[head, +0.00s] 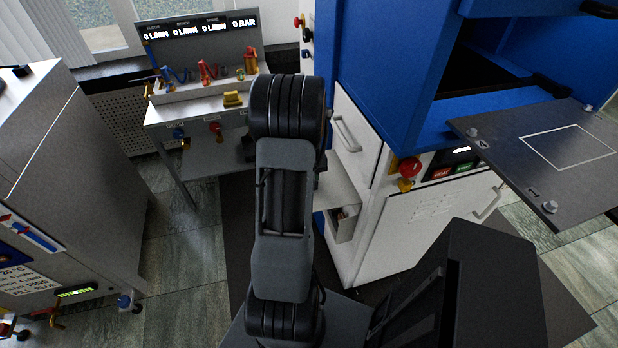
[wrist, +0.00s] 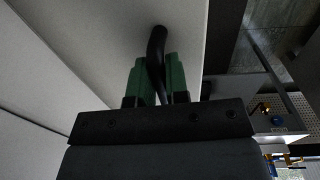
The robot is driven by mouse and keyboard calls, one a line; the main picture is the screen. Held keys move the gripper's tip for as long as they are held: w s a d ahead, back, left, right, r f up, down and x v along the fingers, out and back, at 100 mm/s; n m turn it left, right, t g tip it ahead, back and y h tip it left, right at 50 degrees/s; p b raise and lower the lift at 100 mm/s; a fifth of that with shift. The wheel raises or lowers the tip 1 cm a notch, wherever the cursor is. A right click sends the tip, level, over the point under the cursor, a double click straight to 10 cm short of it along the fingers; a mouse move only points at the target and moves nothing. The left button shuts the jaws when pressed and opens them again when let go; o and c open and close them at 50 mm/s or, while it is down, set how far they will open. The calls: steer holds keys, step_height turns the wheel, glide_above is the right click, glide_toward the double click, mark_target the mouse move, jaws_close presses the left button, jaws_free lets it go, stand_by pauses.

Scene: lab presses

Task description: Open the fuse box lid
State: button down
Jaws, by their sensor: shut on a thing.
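In the wrist view the green fingers of my gripper (wrist: 158,80) are closed around a dark curved handle (wrist: 156,44) on a pale flat panel (wrist: 95,35), which looks like the fuse box lid. The panel fills the upper left of that view. In the head view a pale panel (head: 338,189) juts out from the press's white side, just right of my arm. Below it is a small box (head: 341,229) with its inside partly showing. My arm hides my gripper and the handle in the head view.
The blue press (head: 385,70) stands at right, with a white door and metal handle (head: 346,134), a red button (head: 409,167) and a dark plate (head: 510,155) sticking out. A bench with valves (head: 185,90) stands behind left; a grey cabinet (head: 70,170) is at left. Floor shows between them.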

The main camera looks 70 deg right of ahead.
steer(key=shift+s, duration=0.15)
steer(key=c, duration=1.3)
jaws_free()
steer(key=shift+s+d, duration=0.1)
steer(key=shift+c, duration=0.2)
steer(key=shift+o, duration=1)
step_height(320, 180, up, 14)
steer(key=w, duration=0.1)
steer(key=shift+a, duration=0.35)
steer(key=shift+f, duration=0.15)
